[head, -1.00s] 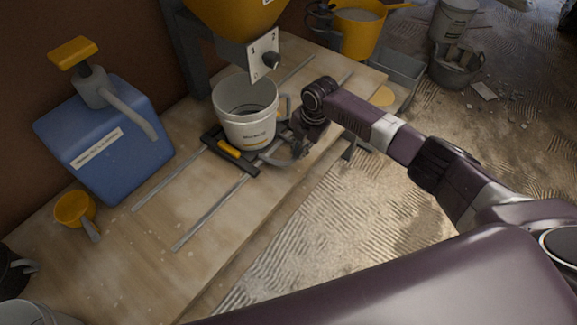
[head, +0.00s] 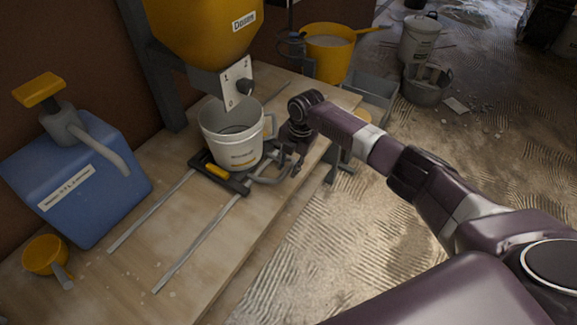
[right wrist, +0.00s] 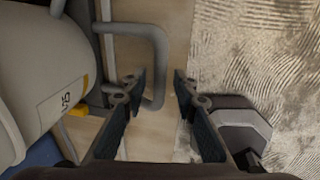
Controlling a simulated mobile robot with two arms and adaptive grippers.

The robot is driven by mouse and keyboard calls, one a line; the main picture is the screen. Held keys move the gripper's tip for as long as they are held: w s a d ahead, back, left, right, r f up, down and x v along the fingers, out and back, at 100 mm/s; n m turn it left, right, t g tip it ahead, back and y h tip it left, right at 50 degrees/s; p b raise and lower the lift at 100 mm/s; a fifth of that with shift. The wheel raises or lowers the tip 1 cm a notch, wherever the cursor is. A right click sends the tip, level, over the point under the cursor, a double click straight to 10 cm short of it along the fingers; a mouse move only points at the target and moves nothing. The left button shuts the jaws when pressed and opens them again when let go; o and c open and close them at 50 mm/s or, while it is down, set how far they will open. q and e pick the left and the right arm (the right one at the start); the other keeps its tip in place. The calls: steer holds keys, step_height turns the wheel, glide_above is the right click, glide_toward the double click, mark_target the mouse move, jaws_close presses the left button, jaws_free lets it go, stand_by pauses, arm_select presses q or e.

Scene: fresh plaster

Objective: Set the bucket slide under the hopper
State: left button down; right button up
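The bucket slide (head: 238,185), a dark frame with a yellow strip, sits on two metal rails (head: 197,243) on the wooden bench. A white bucket (head: 238,154) stands upright on it, close below the outlet of the yellow hopper (head: 202,38). The outlet's numbered plate overlaps the bucket's rim in the head view. My right gripper (right wrist: 157,82) is at the slide's right side. In the right wrist view its fingers are apart, with the slide's grey loop handle (right wrist: 158,50) reaching between them. Contact is not clear. My left gripper is out of view.
A blue jug (head: 75,178) with a pump and a yellow scoop (head: 45,255) stand on the bench at left. A yellow pot (head: 328,55) stands beyond the hopper. Buckets stand on the floor behind. The front ends of the rails are clear.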

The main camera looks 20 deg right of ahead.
step_height(320, 180, up, 12)
steer(key=s+d, duration=0.1)
steer(key=s, duration=0.1)
steer(key=shift+d, duration=0.2)
stand_by(0.3)
steer(key=shift+f, duration=0.15)
